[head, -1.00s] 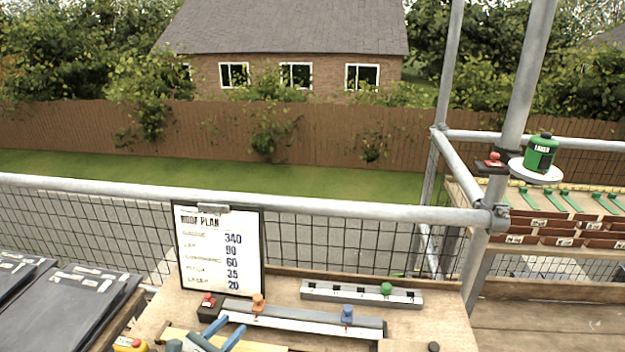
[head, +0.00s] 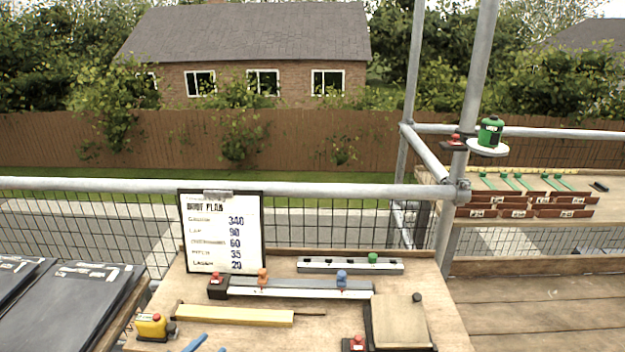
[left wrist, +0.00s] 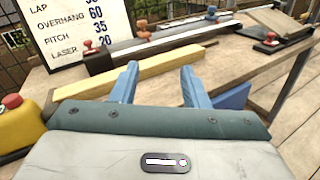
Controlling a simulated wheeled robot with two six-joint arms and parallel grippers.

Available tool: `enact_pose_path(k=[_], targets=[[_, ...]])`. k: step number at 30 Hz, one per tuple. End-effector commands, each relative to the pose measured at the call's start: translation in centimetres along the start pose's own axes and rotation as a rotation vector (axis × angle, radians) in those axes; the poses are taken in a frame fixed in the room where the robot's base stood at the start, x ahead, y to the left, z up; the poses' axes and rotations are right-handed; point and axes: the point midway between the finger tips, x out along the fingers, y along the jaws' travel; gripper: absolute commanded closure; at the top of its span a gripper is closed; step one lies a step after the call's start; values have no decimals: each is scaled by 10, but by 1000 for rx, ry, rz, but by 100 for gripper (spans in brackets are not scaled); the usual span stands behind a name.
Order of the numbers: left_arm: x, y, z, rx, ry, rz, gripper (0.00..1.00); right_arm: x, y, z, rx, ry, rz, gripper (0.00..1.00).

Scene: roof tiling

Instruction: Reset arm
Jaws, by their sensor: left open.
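My left gripper (head: 208,345) shows only as two blue fingertips at the bottom edge of the head view, near the bench's front. In the left wrist view its blue fingers (left wrist: 158,88) stand apart with nothing between them. They point towards the yellow bar (left wrist: 150,75) on the bench, which also lies left of centre in the head view (head: 250,315). A blue piece (left wrist: 232,97) shows right of the fingers; I cannot tell what it belongs to.
The wooden bench (head: 450,335) holds a roof plan board (head: 222,232), a long rail (head: 300,290) with orange and blue knobs, a grey strip (head: 330,265), a yellow box (head: 151,326) and a flat block (head: 400,322). Dark slates (head: 85,300) lie left. A scaffold rail (head: 320,190) runs behind.

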Motion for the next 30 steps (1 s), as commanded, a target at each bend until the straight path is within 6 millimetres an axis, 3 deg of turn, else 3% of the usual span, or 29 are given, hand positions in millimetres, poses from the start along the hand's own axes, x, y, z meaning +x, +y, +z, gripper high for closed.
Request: enact_pose_path(k=[8,14,17,21,24,30], targets=[[-16,-47,1,384,53,-154,59,0,8,-3,-3,3,9,100],[-42,-89,-6,806,111,-337,59,0,9,3,-4,-3,9,100],[-66,-113,-15,1101,152,-482,59,0,8,5,-4,-7,8,100],[-113,-133,-30,1556,226,-757,59,0,3,5,-2,-7,3,100],[-144,-135,-37,1785,272,-941,59,0,-1,5,0,-7,-1,100],[-192,-129,-40,2036,336,-1228,59,0,-4,4,2,-6,-5,100]])
